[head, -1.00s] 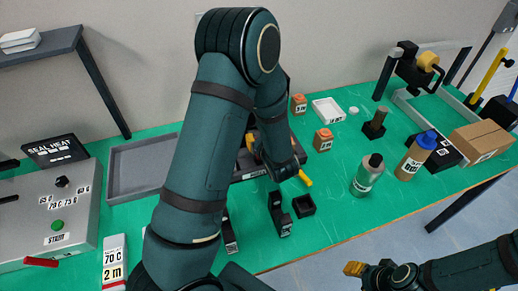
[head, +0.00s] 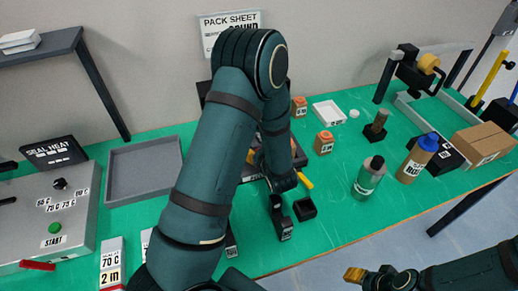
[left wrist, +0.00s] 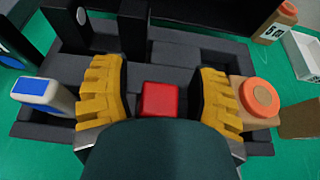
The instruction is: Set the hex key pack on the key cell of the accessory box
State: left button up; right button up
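The dark grey accessory box (head: 299,156) is mostly behind my left arm in the head view. In the left wrist view, its compartments and walls (left wrist: 50,130) spread below my left gripper (left wrist: 163,95). The yellow fingers are apart. A small red block (left wrist: 161,99) shows between them, with gaps on both sides; I cannot tell for sure whether it is the hex key pack. In the head view, only a yellow fingertip of that gripper shows clearly (head: 305,180). My right gripper (head: 355,273) is at the lower right, off the table, its opening unclear.
An orange-capped tan container (left wrist: 262,98) is close by the right finger, and a white-and-blue item (left wrist: 42,95) is left. Small black holders (head: 304,209), a green bottle (head: 368,178) and a blue-capped bottle (head: 417,158) stand nearby. A grey tray (head: 120,195) is at left.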

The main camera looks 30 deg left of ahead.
pick_arm(q)
jog(key=shift+r, duration=0.15)
jog(key=shift+s+d+r, duration=0.1)
jog(key=shift+d+r, duration=0.05)
jog(key=shift+d, duration=0.05)
jog(key=p+v, duration=0.1)
jog(key=v, duration=1)
jog(key=shift+s, duration=0.2)
jog(key=shift+d+r, duration=0.1)
jog(key=shift+d, duration=0.05)
